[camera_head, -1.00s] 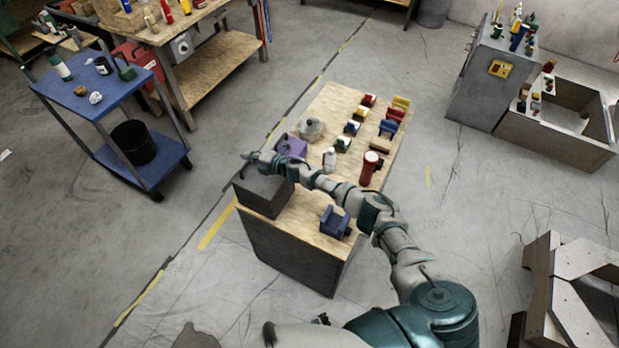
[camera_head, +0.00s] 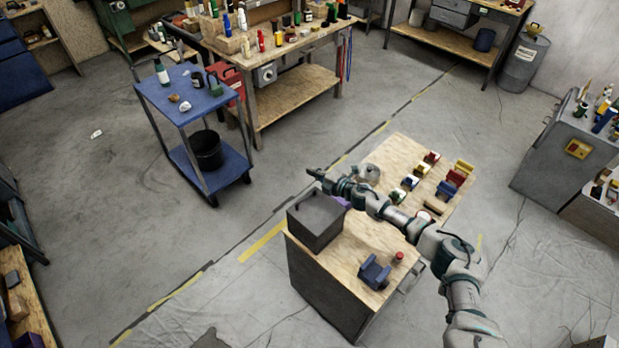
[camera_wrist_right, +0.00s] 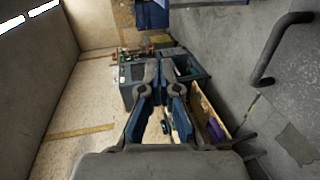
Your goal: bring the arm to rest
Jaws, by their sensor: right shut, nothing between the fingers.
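My right arm comes in from the lower right in the head view. My left gripper is not in view.
The wooden-topped bench (camera_head: 400,152) bears a grey box (camera_head: 316,222), a blue block-like fixture (camera_head: 374,272) and several coloured pieces. A purple thing is mostly hidden by my arm. A blue cart (camera_head: 190,105) stands left across clear floor.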

